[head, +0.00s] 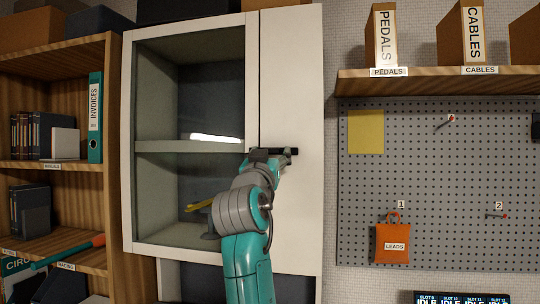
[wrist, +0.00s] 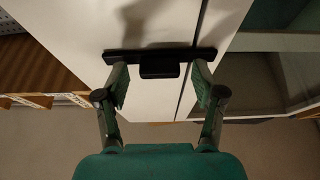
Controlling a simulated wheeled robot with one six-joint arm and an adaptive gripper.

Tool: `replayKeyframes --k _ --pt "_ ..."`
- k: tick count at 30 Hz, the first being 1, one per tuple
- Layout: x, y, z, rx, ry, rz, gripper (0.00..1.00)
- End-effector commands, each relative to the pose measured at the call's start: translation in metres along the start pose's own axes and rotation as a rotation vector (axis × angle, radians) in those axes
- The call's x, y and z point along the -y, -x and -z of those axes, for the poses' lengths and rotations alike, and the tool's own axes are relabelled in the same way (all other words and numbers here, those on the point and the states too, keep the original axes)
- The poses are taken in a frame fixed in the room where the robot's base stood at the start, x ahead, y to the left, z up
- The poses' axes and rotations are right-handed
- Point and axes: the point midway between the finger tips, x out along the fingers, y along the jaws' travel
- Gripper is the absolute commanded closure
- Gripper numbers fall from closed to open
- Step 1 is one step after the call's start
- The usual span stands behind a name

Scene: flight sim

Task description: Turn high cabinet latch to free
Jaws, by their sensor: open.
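The white high cabinet (head: 300,90) stands upright, with a narrow closed panel to the right of its open compartments. The latch is a dark horizontal bar (wrist: 190,53) with a raised block (wrist: 160,68) at its middle, and it lies across the seam beside the panel. In the head view only the latch's right end (head: 291,151) shows clearly; my gripper hides the rest. My gripper (head: 268,156) is at the latch. In the wrist view my gripper (wrist: 160,80) is open, one finger on each side of the block, with gaps between. It holds nothing.
An open compartment with a shelf (head: 190,147) lies left of the panel, with a yellow item (head: 198,205) in its lower part. A wooden bookcase (head: 117,150) stands at left. A pegboard (head: 440,190) and wooden wall shelf (head: 440,81) are at right.

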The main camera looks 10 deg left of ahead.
Motion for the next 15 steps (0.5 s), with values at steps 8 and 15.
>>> replayKeyframes --k 8,15 --pt "-0.0001 0.0002 0.0002 0.000 0.000 0.000 0.56" --pt "-0.0002 0.0002 0.0003 -0.001 0.001 0.000 0.91"
